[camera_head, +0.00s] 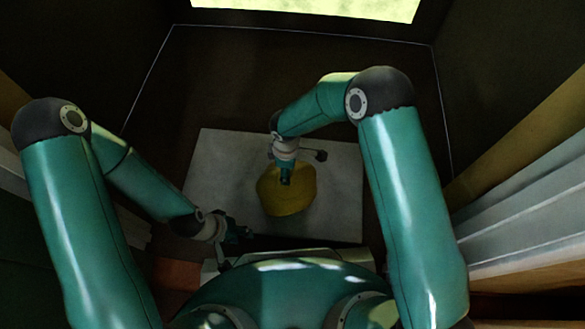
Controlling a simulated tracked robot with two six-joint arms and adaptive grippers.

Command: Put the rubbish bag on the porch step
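A rounded yellow bag (290,200), which looks like the rubbish bag, shows over a pale grey slab (340,185), which may be the porch step. I cannot tell whether the bag rests on the slab or hangs just above it. My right gripper (286,178) points down at the top of the bag and overlaps it in view; whether its fingers are shut on it is hidden. My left gripper (240,234) is low, left of the bag and apart from it, near the slab's front edge. Its fingers are dark and small, so their opening is unclear.
The floor (215,75) around and beyond the slab is dark and looks clear. A bright opening (340,8) lies at the top. Dark walls stand on both sides, with pale boards (530,225) at the right. My own body fills the bottom.

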